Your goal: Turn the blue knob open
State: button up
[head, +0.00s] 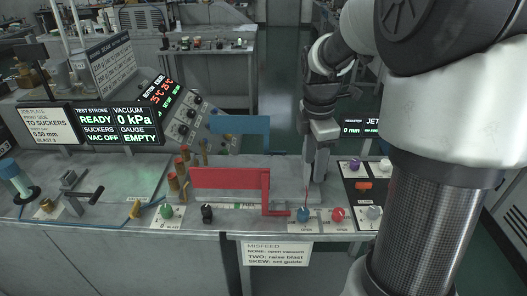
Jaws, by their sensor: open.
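The blue knob (303,214) stands on a small white label plate near the front edge of the bench, just left of a red knob (338,214). My gripper (311,196) points down from above, with its fingers just over and slightly behind the blue knob in the head view. It is open and holds nothing that I can see. The gap between the fingers is hard to make out, and I cannot tell whether a fingertip touches the knob.
A red bent bar (230,178) reaches close to the blue knob's left side. A green knob (166,211) and a black knob (207,213) stand further left. Purple (355,165), orange (364,185) and grey (374,212) controls lie right. Displays (133,117) read "0 kPa" and "EMPTY".

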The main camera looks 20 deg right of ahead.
jog(key=n, duration=0.1)
send_near(304, 212)
jog(key=shift+g+y, duration=0.3)
jog(key=shift+y, duration=0.1)
jog(key=f, duration=0.9)
jog(key=shift+w+d, duration=0.3)
jog(key=shift+w, duration=0.05)
jog(key=shift+r, duration=0.1)
jog(key=c, duration=1.1)
jog(key=shift+o, duration=0.2)
